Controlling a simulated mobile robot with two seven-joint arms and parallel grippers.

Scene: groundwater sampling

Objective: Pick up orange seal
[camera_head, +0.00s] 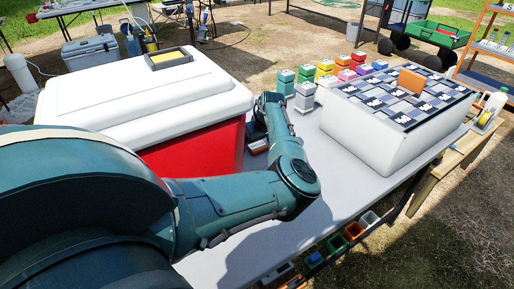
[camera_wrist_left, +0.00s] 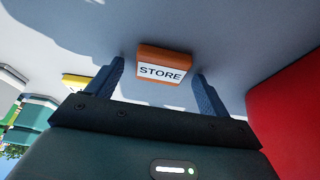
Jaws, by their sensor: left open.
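An orange block with a white label reading "STORE" (camera_wrist_left: 165,63) lies on the grey table in the left wrist view. In the head view a small orange-brown block (camera_head: 258,147) shows by the red cooler, partly hidden by my left gripper. My left gripper (camera_wrist_left: 157,78) is open, its two dark fingers apart on either side of the block. The block sits between and just beyond the fingertips, with a gap on each side, and is not held. Another orange block (camera_head: 411,80) stands on top of the checkered case. My right gripper is not in view.
A red cooler with a white lid (camera_head: 150,95) stands close beside my left gripper. Several coloured blocks (camera_head: 325,68) stand at the table's back. The grey case with the checkered top (camera_head: 370,130) is on the right. A yellow labelled piece (camera_wrist_left: 75,80) lies left of the fingers.

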